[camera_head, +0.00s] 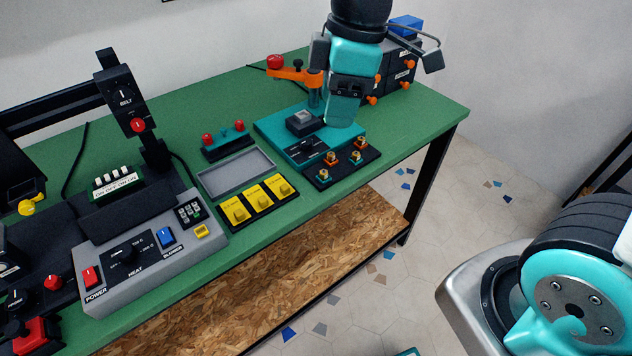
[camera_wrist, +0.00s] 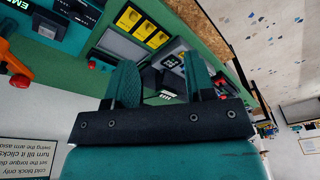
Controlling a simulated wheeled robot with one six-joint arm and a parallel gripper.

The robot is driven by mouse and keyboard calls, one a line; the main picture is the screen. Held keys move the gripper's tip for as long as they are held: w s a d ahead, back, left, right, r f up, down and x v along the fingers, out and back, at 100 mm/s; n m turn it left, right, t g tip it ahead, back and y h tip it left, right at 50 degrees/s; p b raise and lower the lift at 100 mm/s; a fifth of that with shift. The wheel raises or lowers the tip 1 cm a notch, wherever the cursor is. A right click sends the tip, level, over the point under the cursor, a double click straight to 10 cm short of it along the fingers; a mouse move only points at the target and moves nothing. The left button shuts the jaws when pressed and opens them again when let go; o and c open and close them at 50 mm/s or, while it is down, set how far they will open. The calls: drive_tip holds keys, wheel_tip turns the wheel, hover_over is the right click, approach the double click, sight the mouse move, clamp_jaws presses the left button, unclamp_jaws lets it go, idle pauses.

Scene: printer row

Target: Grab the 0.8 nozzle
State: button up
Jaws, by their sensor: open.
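Several small brass nozzles (camera_head: 331,154) stand in orange and teal holders on a black rack (camera_head: 341,170) at the bench's front right edge. Their labels are too small to read, so I cannot tell which one is the 0.8. My gripper (camera_wrist: 160,75) shows two teal fingers spread apart with nothing between them. In the head view, the end of my arm hangs over the teal station (camera_head: 292,146), behind the nozzle rack. Its fingertips are not clearly seen there. I cannot make out the nozzles in the wrist view.
A teal station with an orange swing arm (camera_head: 294,75) stands close to my gripper. Drawer boxes with orange knobs (camera_head: 408,65) are behind. A grey tray (camera_head: 205,182) and yellow blocks (camera_head: 258,198) lie left of the rack. The green bench (camera_head: 425,100) is clear at right.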

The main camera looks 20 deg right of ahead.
drive_tip(key=w+d+f+n+h+b, duration=0.2)
drive_tip(key=w+f+n, duration=0.55)
drive_tip(key=w, duration=0.35)
drive_tip(key=p, duration=0.2)
hover_over(324, 171)
drive_tip(key=shift+m, duration=0.25)
wheel_tip(324, 171, down, 11)
drive_tip(key=shift+w+a+f, duration=0.1)
drive_tip(key=shift+w, duration=0.05)
drive_tip(key=shift+f+p, duration=0.6)
drive_tip(key=shift+f, duration=2.35)
clamp_jaws()
